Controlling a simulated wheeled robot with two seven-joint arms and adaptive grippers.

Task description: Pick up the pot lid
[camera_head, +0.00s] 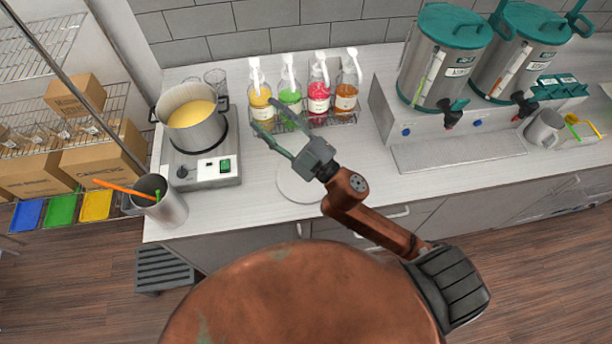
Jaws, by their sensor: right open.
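A steel pot (183,134) with yellow contents stands uncovered on a small cooker (207,179) at the left of the counter. A flat, pale round disc (296,189) lies on the counter near the front edge, right of the cooker. It may be the pot lid, but I cannot be sure; my right gripper and arm partly cover it. My right gripper (272,122) is open and empty. Its fingers point up and left, over the counter between the disc and the bottles. My left gripper is not in view.
Several pump bottles (318,100) stand in a rack behind my right gripper. A steel cup with straws (170,207) stands at the left front edge. Two large dispensers (432,75) with teal lids stand on the right. Counter around the disc is mostly clear.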

